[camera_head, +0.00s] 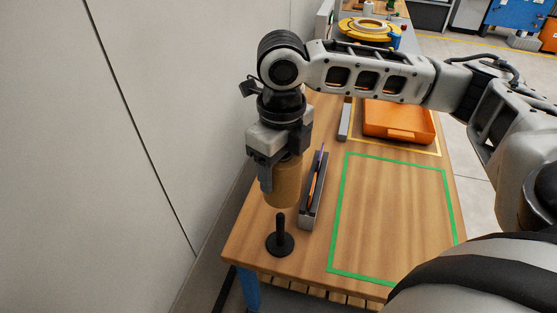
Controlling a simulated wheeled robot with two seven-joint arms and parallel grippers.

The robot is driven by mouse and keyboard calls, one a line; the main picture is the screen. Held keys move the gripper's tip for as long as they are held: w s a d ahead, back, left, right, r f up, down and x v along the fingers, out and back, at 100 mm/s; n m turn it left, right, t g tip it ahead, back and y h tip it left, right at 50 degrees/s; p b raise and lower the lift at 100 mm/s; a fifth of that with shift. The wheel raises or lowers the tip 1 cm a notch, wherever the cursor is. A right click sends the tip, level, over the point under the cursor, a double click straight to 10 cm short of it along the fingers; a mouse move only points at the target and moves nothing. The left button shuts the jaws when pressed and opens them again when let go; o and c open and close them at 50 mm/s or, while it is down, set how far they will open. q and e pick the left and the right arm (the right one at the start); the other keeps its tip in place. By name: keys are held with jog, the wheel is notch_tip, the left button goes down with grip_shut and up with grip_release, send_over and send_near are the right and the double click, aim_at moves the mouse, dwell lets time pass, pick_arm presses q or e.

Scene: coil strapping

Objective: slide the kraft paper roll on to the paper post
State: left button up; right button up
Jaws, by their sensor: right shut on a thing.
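The kraft paper roll (284,186) is a brown upright cylinder held in my right gripper (273,174). The gripper points down and is shut on the roll, with one finger in front of its left side. The paper post (280,236) is a black vertical peg on a round black base, standing on the wooden table near its left front edge. The roll is just above the top of the post and looks roughly over it, apart from it. I cannot tell from this view whether the two are exactly lined up. My left gripper is not in view.
A narrow grey tray (306,218) holding pen-like items stands just right of the post. A green taped rectangle (337,208) on the table (394,219) is empty. An orange bin (400,132) sits farther back. A wall (130,150) rises on the left.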

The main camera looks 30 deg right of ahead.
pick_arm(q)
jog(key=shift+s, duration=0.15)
pick_arm(e)
jog(key=shift+r, duration=0.1)
notch_tip(320, 180, down, 6)
jog(key=shift+w+r+b, duration=0.1)
jog(key=shift+r+b, duration=0.15)
jog(key=shift+b, duration=0.45)
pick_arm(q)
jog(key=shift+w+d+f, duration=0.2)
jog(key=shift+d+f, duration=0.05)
pick_arm(e)
jog(key=shift+f, duration=0.25)
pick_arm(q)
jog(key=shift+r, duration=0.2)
pick_arm(e)
jog(key=shift+r, duration=0.1)
pick_arm(q)
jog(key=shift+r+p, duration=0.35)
jog(key=shift+p, duration=0.2)
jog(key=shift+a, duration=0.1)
